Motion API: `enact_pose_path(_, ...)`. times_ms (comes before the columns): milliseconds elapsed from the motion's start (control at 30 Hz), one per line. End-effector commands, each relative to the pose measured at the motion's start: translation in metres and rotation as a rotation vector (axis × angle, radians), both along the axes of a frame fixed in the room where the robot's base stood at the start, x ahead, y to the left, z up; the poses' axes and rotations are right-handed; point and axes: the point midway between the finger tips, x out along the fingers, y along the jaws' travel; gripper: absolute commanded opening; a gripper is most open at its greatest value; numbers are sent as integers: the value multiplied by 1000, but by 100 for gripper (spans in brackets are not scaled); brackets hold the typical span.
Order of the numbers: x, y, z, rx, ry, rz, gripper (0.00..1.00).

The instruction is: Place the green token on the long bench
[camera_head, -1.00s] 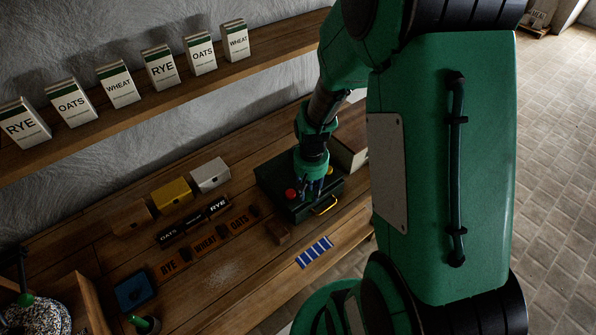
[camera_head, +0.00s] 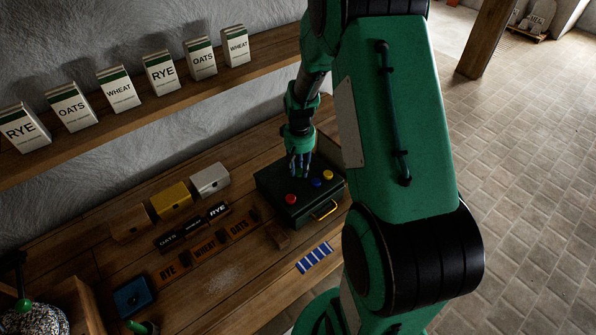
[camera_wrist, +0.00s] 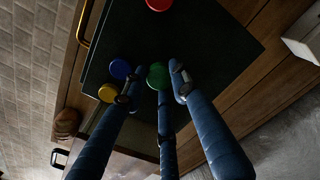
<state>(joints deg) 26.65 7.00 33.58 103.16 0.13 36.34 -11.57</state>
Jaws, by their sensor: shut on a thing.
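The green token (camera_wrist: 157,76) shows in the wrist view between the fingertips of my gripper (camera_wrist: 152,92), which is shut on it. In the head view the fingers of my gripper (camera_head: 299,172) point down over the rear left part of the dark green box lid, and the token is hidden there. I cannot tell whether the token is clear of the lid. The long bench (camera_head: 190,298) is the wooden worktop under the box, with bare planks along its front.
The dark box (camera_head: 268,181) carries red (camera_head: 291,199), blue (camera_head: 316,182) and yellow (camera_head: 328,175) tokens. Labelled blocks, small bins, a blue-striped card (camera_head: 314,258) and a blue tray (camera_head: 133,296) lie on the bench. A shelf (camera_head: 120,118) with grain packets runs above.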

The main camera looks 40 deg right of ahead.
Motion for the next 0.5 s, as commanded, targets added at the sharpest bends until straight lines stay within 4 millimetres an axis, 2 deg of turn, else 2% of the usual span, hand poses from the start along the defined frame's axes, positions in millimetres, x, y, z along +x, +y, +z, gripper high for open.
enact_pose_path(200,17,-8,-2,0,-1,0,14)
enact_pose_path(500,18,-9,-2,0,-1,0,14)
